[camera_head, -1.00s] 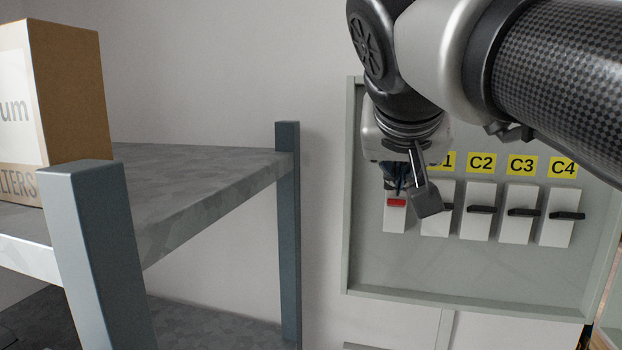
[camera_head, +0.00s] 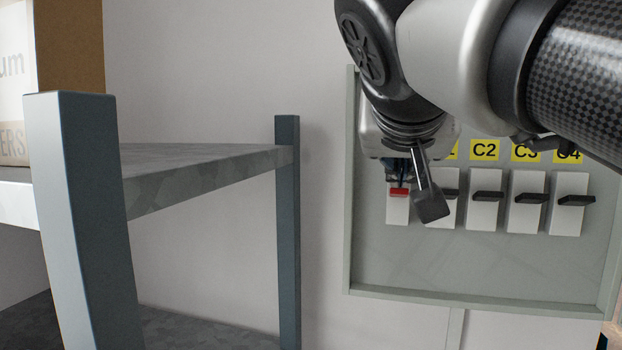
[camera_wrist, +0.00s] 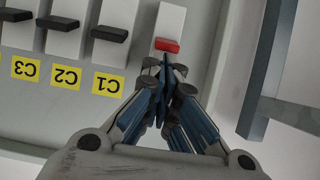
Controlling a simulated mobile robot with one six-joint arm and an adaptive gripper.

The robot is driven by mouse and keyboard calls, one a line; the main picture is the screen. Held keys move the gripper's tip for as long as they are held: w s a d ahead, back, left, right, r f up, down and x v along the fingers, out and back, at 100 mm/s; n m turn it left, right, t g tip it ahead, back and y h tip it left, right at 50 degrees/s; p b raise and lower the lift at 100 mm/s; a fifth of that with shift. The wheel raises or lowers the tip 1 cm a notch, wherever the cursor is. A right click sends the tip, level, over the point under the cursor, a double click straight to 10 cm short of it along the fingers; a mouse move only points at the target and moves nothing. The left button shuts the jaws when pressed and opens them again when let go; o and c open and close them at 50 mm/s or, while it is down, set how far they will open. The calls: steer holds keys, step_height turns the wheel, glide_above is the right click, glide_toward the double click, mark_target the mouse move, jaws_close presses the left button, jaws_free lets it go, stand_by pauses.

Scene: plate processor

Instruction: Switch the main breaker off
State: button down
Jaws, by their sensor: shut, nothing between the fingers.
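The main breaker is the white switch (camera_head: 397,211) with a red lever (camera_head: 399,192) at the left end of the row in the grey panel. In the wrist view the red lever (camera_wrist: 167,45) stands out from its white body (camera_wrist: 171,20). My gripper (camera_wrist: 166,66) is shut and empty, its fingertips right by the red lever on the label side. Whether they touch it I cannot tell. In the head view my wrist hides the area above the breaker, and the gripper (camera_head: 399,180) shows only in part.
Breakers with black levers, labelled C1 (camera_wrist: 108,34), C2 (camera_head: 486,198), C3 (camera_head: 527,199) and C4 (camera_head: 570,202), stand beside it. The panel has a raised frame (camera_head: 480,298). A metal shelf (camera_head: 200,180) with a blue-grey post (camera_head: 288,230) stands to the left, a box (camera_head: 70,45) on it.

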mark_target(400, 189)
steer(key=f+t+b, duration=0.1)
steer(key=b, duration=0.4)
steer(key=s+f+t+h+b, duration=0.1)
steer(key=t+b, duration=0.1)
steer(key=b, duration=0.3)
steer(key=f+t+b, duration=0.1)
steer(key=b, duration=0.4)
steer(key=shift+s+a+f, duration=0.15)
steer(key=shift+s+a, duration=0.15)
steer(key=shift+r+t+p, duration=0.3)
steer(key=shift+r+p, duration=0.1)
steer(key=shift+r, duration=0.1)
